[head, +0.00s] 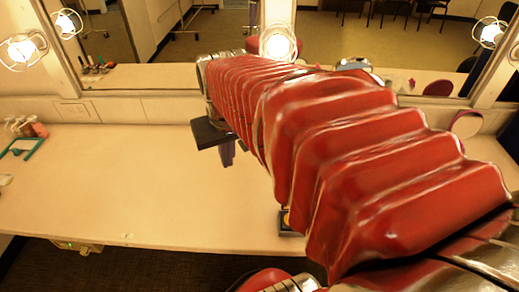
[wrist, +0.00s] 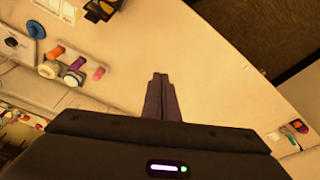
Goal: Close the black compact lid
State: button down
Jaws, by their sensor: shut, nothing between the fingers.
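A small dark item that looks like the black compact (head: 285,223) sits near the counter's front edge in the head view, with a yellowish patch showing. My red arm hides the rest of it. In the wrist view a black item with lighter parts, probably the same compact (wrist: 101,10), is cut off by the top edge. I cannot tell its lid's angle. My gripper (head: 228,158) is over the counter to the left of it and points down. Its fingers (wrist: 160,78) are together and empty, apart from the compact.
The counter (head: 110,190) is mostly bare left of my gripper. A teal-edged tray (head: 24,147) and bottles stand at the far left. Mirrors with bulbs line the back. In the wrist view, a blue round item (wrist: 36,29) and several coloured cylinders (wrist: 73,77) stand at left.

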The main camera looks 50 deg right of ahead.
jog(key=s+d+f+m+g, duration=0.1)
jog(key=s+d+f+m, duration=0.1)
jog(key=d, duration=0.8)
jog(key=s+d+f+m+g+y, duration=0.1)
jog(key=s+d+f+m+g, duration=0.1)
jog(key=d, duration=0.8)
notch_tip(320, 180, down, 3)
jog(key=shift+s+d+f+m+y, duration=0.1)
jog(key=shift+s+d+m+y, duration=0.15)
jog(key=shift+s+m, duration=0.55)
jog(key=shift+s, duration=0.2)
jog(key=s+a+f, duration=0.2)
jog(key=a+f, duration=0.1)
jog(key=f, duration=0.5)
jog(key=shift+s+a+f, duration=0.15)
jog(key=shift+s, duration=0.25)
jog(key=shift+a+n, duration=0.15)
jog(key=shift+n, duration=0.15)
